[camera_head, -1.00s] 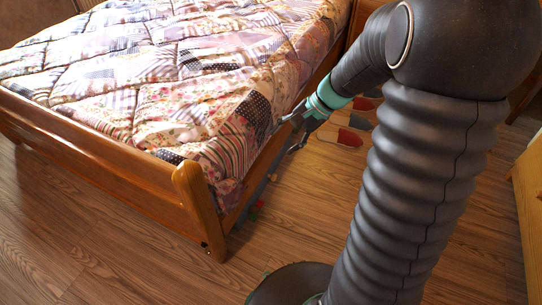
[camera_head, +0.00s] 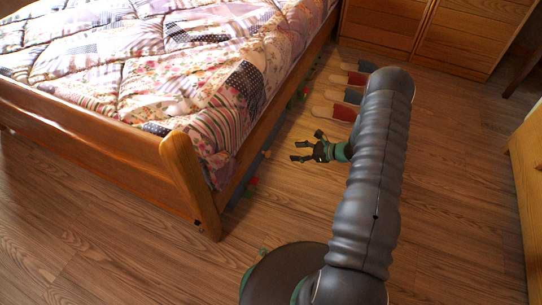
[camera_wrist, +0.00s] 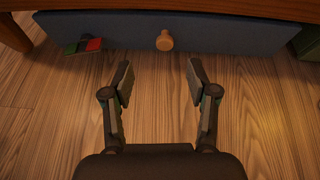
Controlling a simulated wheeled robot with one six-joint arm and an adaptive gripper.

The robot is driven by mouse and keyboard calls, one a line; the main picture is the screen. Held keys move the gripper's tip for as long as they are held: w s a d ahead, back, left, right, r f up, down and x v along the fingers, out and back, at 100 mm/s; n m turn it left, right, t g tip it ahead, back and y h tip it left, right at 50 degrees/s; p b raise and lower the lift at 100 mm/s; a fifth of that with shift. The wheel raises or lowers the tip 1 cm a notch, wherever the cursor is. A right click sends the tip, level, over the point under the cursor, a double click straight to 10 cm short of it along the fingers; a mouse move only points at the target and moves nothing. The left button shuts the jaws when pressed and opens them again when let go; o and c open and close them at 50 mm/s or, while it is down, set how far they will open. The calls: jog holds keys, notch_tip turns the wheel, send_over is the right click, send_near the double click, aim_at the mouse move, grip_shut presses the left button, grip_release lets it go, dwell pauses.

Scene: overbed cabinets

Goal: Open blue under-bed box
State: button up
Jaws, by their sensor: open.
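The blue under-bed box shows its dark blue front (camera_wrist: 225,36) across the top of the wrist view, below the bed's wooden rail. A round wooden knob (camera_wrist: 165,40) sits on it; the front looks closed under the bed. In the head view, the knob (camera_head: 266,153) is a small spot beside the bed's lower edge. My gripper (camera_head: 305,146) is low over the floor beside the bed, pointing at it. In the wrist view, my gripper (camera_wrist: 159,80) is open and empty, its fingers apart, with the knob ahead between their lines and not touched.
A small red, green and dark item (camera_wrist: 83,45) is at the box's left part. A green box (camera_wrist: 308,42) is at the right edge. Several slippers (camera_head: 345,95) lie beyond my gripper. A bed post (camera_head: 190,182) stands near left. Floor between gripper and box is clear.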

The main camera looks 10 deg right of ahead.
jog(key=shift+m+t, duration=0.3)
jog(key=shift+m, duration=0.2)
jog(key=f+x, duration=0.1)
jog(key=x, duration=0.3)
jog(key=f+b+x, duration=0.1)
jog(key=x, duration=0.4)
jog(key=d+f+x, duration=0.1)
jog(key=x, duration=0.4)
jog(key=shift+d, duration=0.1)
jog(key=shift+s, duration=0.1)
grip_shut()
